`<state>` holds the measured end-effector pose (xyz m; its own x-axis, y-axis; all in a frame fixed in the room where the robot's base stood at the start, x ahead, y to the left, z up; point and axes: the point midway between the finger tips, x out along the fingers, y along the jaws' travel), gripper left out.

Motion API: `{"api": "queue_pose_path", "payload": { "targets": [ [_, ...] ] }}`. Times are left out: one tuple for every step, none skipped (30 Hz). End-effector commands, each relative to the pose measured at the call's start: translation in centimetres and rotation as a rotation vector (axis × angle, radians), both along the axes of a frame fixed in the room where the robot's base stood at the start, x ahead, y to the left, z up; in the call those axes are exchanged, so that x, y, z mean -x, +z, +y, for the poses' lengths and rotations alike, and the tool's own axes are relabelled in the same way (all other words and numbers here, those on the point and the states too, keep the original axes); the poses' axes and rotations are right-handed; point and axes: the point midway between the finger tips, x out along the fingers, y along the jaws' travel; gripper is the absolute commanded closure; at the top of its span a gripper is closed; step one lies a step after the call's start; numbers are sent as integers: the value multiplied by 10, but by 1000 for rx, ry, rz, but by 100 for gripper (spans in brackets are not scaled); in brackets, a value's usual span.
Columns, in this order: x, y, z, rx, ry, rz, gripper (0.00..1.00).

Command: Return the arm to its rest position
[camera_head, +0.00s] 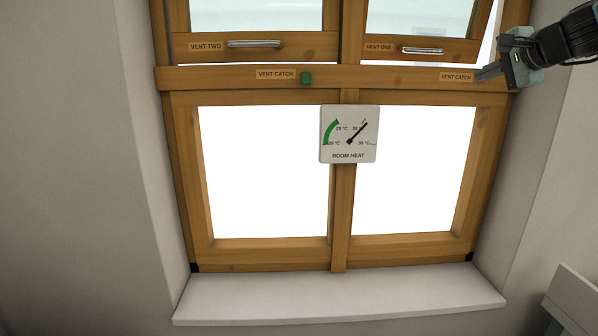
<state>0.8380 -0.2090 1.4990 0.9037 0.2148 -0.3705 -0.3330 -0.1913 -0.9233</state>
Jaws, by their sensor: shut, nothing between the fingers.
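My gripper (487,74) is at the upper right, at the end of my dark arm, which enters from the right edge. Its fingers point left and look closed, with nothing visible between them. The fingertips are beside the right VENT CATCH label (456,77) on the wooden crossbar (390,78); I cannot tell if they touch the bar. Any catch at that spot is hidden behind the gripper. A green catch (306,78) shows beside the left VENT CATCH label (275,74).
Above the bar are the VENT TWO pane (255,50) and VENT ONE pane (410,52), each with a metal handle; VENT ONE seems tilted. A ROOM HEAT dial (349,134) hangs on the middle post. The white sill (340,296) is bare. A pale box-like edge (572,300) stands lower right.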

Motion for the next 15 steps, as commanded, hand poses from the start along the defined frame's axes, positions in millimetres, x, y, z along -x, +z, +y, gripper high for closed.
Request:
{"api": "queue_pose_path", "payload": {
  "targets": [
    [3,-11,19,18,37,22,100],
    [6,-19,31,34,63,37,100],
    [10,-29,46,54,96,57,100],
    [14,-38,60,73,128,75,100],
    [20,-47,74,93,161,92,100],
    [28,-61,95,123,208,118,100],
    [36,-73,112,148,250,141,100],
    [45,-85,129,176,295,161,100],
    [58,-100,151,215,353,188,100],
    [68,-113,166,245,397,208,100],
    [80,-124,180,276,442,227,100],
    [96,-140,200,317,503,251,100],
    [109,-151,213,349,551,269,100],
    [123,-163,226,383,600,287,100],
    [142,-178,242,428,665,309,100]
  ]
}}
